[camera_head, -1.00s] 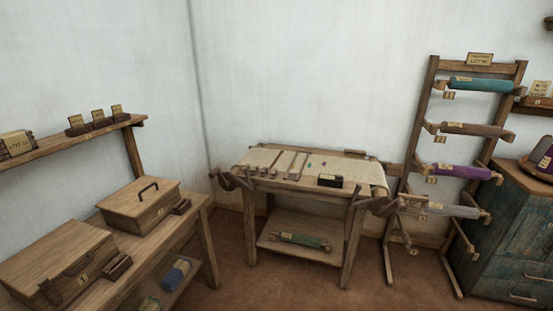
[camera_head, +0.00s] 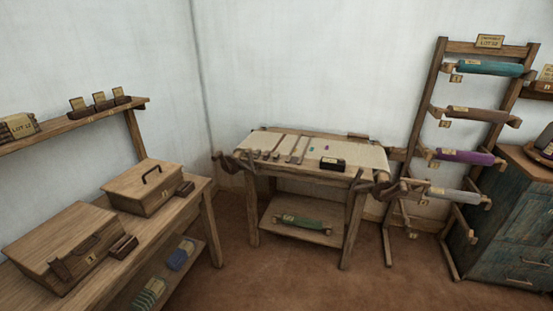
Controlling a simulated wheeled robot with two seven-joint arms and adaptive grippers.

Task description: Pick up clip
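No gripper of mine shows in the head view. I cannot pick out a clip for certain. A small table (camera_head: 358,155) stands against the back wall with a pale cloth over its top. Several slim tools (camera_head: 297,150) lie on the cloth, left of its middle. Tiny green and purple pieces (camera_head: 319,148) lie right of them, too small to identify. A dark labelled box (camera_head: 332,164) sits near the table's front edge.
A workbench (camera_head: 207,195) at the left holds two wooden boxes, the nearer one (camera_head: 68,240) and the farther one (camera_head: 146,188). A rack (camera_head: 434,90) with coloured rolls and a blue-green cabinet (camera_head: 500,230) stand at the right. Brown floor (camera_head: 290,285) is clear in front.

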